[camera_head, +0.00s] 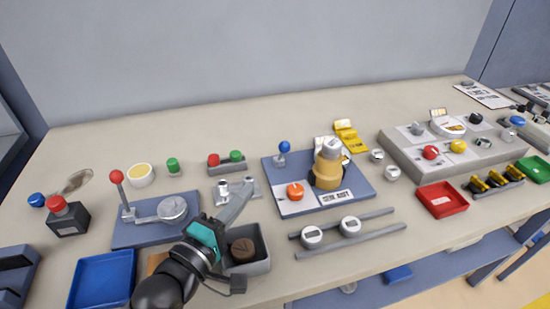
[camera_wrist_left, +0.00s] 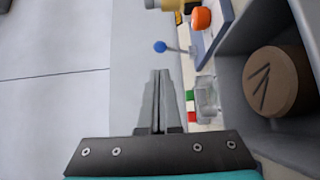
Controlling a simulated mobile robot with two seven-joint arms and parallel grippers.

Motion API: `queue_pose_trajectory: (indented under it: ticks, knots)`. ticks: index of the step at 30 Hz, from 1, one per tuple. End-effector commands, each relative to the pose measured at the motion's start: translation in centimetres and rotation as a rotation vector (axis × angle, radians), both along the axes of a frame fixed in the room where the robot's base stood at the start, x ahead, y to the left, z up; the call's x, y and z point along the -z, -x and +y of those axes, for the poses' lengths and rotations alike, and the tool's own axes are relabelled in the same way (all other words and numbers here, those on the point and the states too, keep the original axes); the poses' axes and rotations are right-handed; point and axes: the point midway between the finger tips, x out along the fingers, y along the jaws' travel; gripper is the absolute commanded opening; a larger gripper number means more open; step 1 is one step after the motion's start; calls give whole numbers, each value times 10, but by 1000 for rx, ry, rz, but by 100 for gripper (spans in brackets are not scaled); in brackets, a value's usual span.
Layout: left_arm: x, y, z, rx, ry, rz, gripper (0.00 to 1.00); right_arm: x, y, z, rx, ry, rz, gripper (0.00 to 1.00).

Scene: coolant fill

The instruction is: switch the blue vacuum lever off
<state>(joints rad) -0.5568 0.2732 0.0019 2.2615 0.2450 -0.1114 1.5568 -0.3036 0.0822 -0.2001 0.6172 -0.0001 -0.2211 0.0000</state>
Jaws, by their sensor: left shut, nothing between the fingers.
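The blue vacuum lever (camera_head: 284,149) has a round blue knob on a thin stem and stands at the back left corner of a blue plate (camera_head: 365,188). In the left wrist view the lever's blue knob (camera_wrist_left: 160,46) shows beyond the fingertips, with its stem pointing right. My left gripper (camera_head: 246,186) is shut and empty, in front and to the left of the lever, apart from it. Its closed fingers (camera_wrist_left: 160,73) also show in the left wrist view. My right gripper is not in view.
The blue plate also holds an orange knob (camera_head: 295,191) and a yellow pump-like unit (camera_head: 327,172). A grey bin (camera_head: 264,262) with a brown round piece (camera_head: 243,250) is beside my gripper. A red-knobbed lever (camera_head: 117,178) stands to the left. Bare table lies behind the blue lever.

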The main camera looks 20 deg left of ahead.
Motion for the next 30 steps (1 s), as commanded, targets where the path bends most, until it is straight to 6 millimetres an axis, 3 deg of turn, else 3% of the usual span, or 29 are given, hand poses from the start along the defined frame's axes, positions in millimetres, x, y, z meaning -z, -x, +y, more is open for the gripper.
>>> queue_pose_trajectory:
  ticks: [21,30]
  knots:
    - [-1,-98,-17,1,0,-3,0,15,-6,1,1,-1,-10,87]
    - [-1,-120,-22,1,-1,-1,0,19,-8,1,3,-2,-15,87]
